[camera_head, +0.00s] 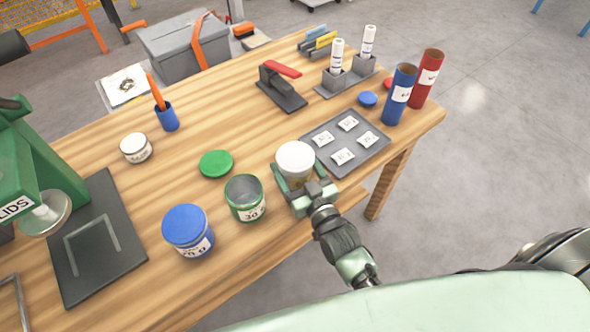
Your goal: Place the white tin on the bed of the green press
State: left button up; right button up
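A white tin (295,157) with a white lid is near the table's front edge, beside the grey tray. My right gripper (298,178) comes from the front with one finger on each side of this tin, and I see no clear gap. Whether the tin is lifted is hard to tell. The green press (38,160) stands at the left. Its dark flat bed (95,267) bears a grey U-shaped outline and no tin. A round pressing disc (46,214) hangs above the bed's left side. A smaller white tin (135,147) stands at the back left. My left gripper is out of view.
An open green tin (245,198) and a blue-lidded tin (188,231) stand between my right gripper and the press bed. A green lid (216,164) lies behind them. The grey tray (318,144) holds several packets. Blue (400,95) and red (427,79) tubes stand at right.

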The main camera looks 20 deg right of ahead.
jog(key=c, duration=0.6)
notch_tip(320, 180, up, 20)
jog(key=p, duration=0.1)
jog(key=s+d+f+h, duration=0.1)
jog(key=s, duration=0.3)
jog(key=s+d+f+m, duration=0.1)
jog(key=s+f, duration=0.1)
jog(key=s, duration=0.3)
jog(key=s+d+f+h, duration=0.1)
jog(key=s+d+f, duration=0.1)
jog(key=s, duration=0.3)
jog(key=shift+s+m+h, duration=0.15)
jog(key=shift+m+h, duration=0.15)
